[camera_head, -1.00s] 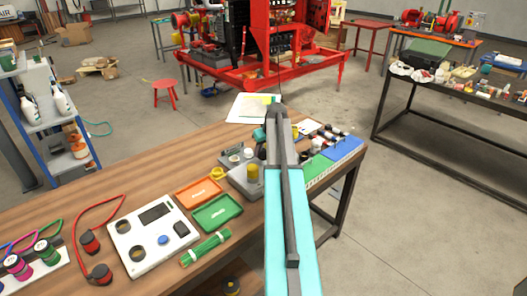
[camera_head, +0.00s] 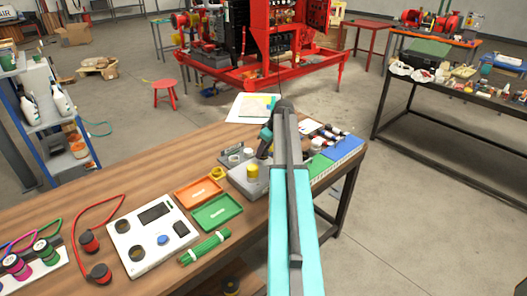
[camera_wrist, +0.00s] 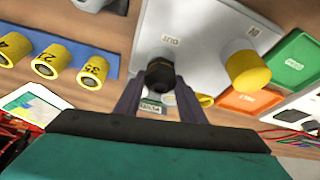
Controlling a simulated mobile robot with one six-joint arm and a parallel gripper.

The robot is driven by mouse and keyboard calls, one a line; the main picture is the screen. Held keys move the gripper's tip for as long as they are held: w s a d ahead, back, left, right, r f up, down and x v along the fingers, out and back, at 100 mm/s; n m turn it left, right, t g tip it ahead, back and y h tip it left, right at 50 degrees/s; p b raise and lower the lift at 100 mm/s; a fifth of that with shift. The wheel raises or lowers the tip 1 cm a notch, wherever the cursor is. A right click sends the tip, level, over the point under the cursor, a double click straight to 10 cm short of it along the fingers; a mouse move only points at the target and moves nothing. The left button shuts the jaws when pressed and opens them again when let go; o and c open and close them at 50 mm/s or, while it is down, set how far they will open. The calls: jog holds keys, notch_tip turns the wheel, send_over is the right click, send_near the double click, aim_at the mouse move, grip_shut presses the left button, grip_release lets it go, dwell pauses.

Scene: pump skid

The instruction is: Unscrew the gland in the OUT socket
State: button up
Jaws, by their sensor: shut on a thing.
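The grey box (camera_head: 240,183) with the sockets lies on the wooden bench. In the wrist view its light face (camera_wrist: 195,30) carries an OUT mark and an IN mark. A black gland (camera_wrist: 160,73) sits at the OUT mark. A yellow gland (camera_wrist: 246,70) stands at the IN mark and also shows in the head view (camera_head: 253,172). My gripper (camera_wrist: 160,90) has its two dark fingers on either side of the black gland and is shut on it. In the head view my arm and gripper (camera_head: 264,151) hide most of the OUT side.
Yellow numbered pieces (camera_wrist: 45,63) stand on a blue strip beside the box. An orange tray (camera_head: 198,192) and a green tray (camera_head: 217,212) lie close to it. A white panel (camera_head: 152,240) and a green bundle (camera_head: 205,248) lie nearer the front.

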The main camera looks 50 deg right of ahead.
dwell(0.4)
jog(key=n+y, duration=0.1)
jog(key=n, duration=0.1)
jog(key=shift+n, duration=0.4)
jog(key=shift+n+g+y+b, duration=0.3)
jog(key=shift+n+g, duration=0.1)
jog(key=shift+n, duration=0.6)
jog(key=o, duration=1.1)
jog(key=m+h, duration=0.1)
jog(key=m, duration=0.2)
jog(key=shift+a, duration=0.15)
jog(key=shift+m+t+h, duration=0.3)
jog(key=shift+m+t, duration=0.1)
jog(key=shift+m, duration=0.5)
